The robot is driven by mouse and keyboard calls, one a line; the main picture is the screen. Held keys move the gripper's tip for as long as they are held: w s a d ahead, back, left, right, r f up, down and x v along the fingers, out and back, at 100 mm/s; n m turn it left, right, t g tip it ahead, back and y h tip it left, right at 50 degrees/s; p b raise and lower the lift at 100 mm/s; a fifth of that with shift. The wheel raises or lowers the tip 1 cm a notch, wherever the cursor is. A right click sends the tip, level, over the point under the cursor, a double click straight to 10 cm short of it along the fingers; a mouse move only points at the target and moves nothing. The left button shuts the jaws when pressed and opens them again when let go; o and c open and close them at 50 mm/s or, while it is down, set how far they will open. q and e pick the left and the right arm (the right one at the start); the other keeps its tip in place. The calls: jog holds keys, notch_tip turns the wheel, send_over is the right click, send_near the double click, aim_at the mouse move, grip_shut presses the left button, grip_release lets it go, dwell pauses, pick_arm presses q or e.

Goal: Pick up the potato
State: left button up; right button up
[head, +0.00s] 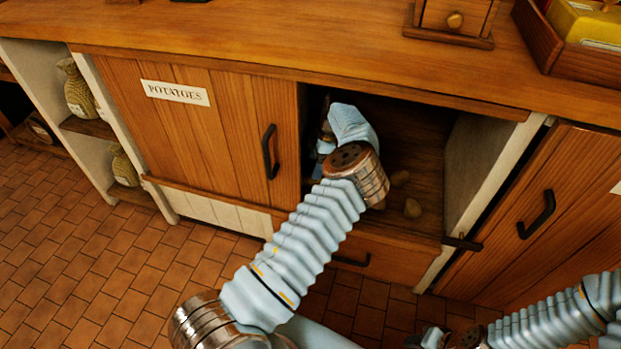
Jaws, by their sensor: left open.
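Another brown shape by my left wrist is partly hidden. My left gripper (325,128) is open and reaches into the compartment's left side, by the edge of the door labelled POTATOES (205,130).
The wooden countertop (270,45) overhangs the opening. A drawer (390,262) lies below it, and a closed door (565,205) stands to the right. A small wooden box (455,18) and a crate (545,50) stand on the counter.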

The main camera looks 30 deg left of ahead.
pick_arm(q)
jog(key=x, duration=0.7)
jog(key=shift+w+d, duration=0.1)
jog(key=c, duration=1.2)
notch_tip(320, 180, up, 10)
jog(key=shift+r, duration=0.1)
